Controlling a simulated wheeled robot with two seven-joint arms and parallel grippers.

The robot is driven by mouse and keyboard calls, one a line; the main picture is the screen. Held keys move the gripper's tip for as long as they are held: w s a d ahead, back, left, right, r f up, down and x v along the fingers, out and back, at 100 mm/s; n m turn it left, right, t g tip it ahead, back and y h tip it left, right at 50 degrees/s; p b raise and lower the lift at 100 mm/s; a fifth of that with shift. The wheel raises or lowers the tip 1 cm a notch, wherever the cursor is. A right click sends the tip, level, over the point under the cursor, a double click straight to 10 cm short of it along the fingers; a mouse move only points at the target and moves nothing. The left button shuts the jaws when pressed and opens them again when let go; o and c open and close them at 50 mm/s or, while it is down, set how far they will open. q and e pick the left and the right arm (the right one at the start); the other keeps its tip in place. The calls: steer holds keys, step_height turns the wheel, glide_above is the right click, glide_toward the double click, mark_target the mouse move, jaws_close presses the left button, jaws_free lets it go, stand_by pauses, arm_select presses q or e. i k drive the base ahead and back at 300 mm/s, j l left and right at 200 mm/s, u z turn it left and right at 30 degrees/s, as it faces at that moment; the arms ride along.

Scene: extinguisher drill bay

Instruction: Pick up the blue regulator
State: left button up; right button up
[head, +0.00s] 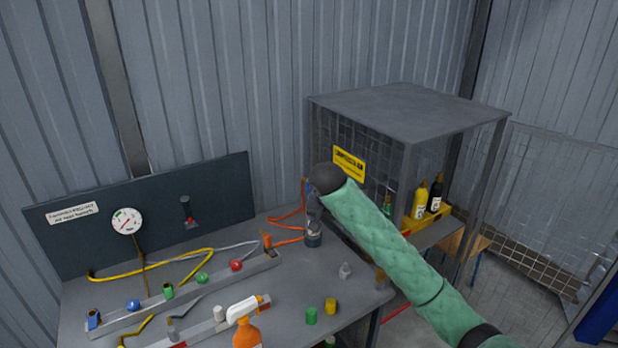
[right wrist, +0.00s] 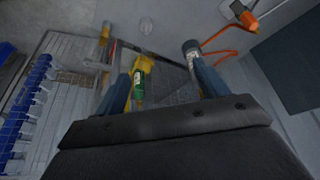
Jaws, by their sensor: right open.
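My right gripper (head: 312,198) is open beyond the dark wrist, over the back right of the bench. In the right wrist view its two dark blue fingers (right wrist: 163,72) stand apart with nothing clearly between them. A grey cylinder with a pale band (head: 313,238) stands below it; in the right wrist view it appears beside the right fingertip (right wrist: 191,47), and contact cannot be told. Which part is the blue regulator is unclear: a small blue fitting (head: 93,319) and a blue ball (head: 133,305) sit on the rail at the left, far from this gripper. My left gripper is not in view.
The bench (head: 285,300) carries a rail with coloured fittings, hoses, a spray bottle (head: 246,325), and green (head: 311,316) and yellow (head: 331,306) cylinders. A gauge board (head: 150,205) stands behind. A mesh cage (head: 410,115) with bottles (head: 419,200) stands right of the bench.

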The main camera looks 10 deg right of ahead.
mark_target(310, 186)
steer(key=i, duration=0.9)
